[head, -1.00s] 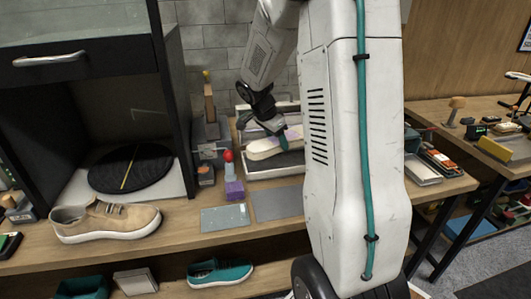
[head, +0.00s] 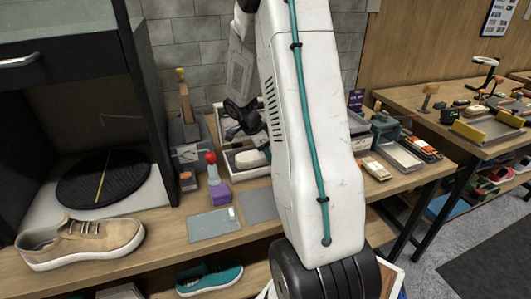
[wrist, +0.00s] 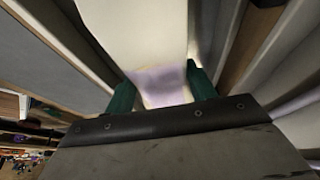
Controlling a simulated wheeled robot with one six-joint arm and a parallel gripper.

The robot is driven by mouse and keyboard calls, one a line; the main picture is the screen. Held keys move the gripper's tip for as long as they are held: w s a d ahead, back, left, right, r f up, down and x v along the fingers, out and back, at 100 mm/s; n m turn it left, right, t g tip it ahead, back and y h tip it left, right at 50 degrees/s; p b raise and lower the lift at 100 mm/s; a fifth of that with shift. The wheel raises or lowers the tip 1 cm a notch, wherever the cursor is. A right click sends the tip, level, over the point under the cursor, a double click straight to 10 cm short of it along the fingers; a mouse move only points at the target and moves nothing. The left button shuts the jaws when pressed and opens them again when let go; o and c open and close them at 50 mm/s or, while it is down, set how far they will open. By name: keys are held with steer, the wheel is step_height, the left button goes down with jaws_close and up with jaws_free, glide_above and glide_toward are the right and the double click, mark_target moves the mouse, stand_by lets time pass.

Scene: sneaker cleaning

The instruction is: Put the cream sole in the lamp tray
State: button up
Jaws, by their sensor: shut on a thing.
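The cream sole (head: 250,158) shows in the head view low in the white-rimmed lamp tray (head: 247,174), partly hidden behind my arm. In the wrist view the sole (wrist: 145,35) runs upward from between my two teal fingertips, with a pale purple patch at its near end. My gripper (wrist: 162,88) is shut on that end. In the head view my gripper's dark body stands above the tray, and its fingertips are mostly hidden. I cannot tell whether the sole touches the tray floor.
A red-topped bottle (head: 211,165) and a purple block (head: 220,194) stand left of the tray. Grey mats (head: 214,225) lie in front. A tan sneaker (head: 80,242) and a black turntable (head: 103,180) are farther left. My arm hides the bench just right of the tray.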

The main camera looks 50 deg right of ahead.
steer(key=shift+f, duration=0.2)
steer(key=o, duration=1.2)
steer(key=shift+c, duration=0.2)
steer(key=shift+r, duration=0.1)
steer(key=v, duration=1.2)
steer(key=s+a+r+n+t, duration=0.1)
steer(key=s+a+r+n, duration=0.3)
steer(key=a+r+n, duration=0.45)
steer(key=s+a+r+n+t+y, duration=0.1)
steer(key=s+a+n+y, duration=0.1)
steer(key=s+a+n, duration=0.5)
steer(key=s+a+r+n+t+y, duration=0.1)
steer(key=s+a+n+y, duration=0.1)
steer(key=s+a+n, duration=0.6)
steer(key=s+a, duration=0.3)
steer(key=a, duration=0.4)
steer(key=shift+t, duration=0.3)
steer(key=shift+n, duration=0.25)
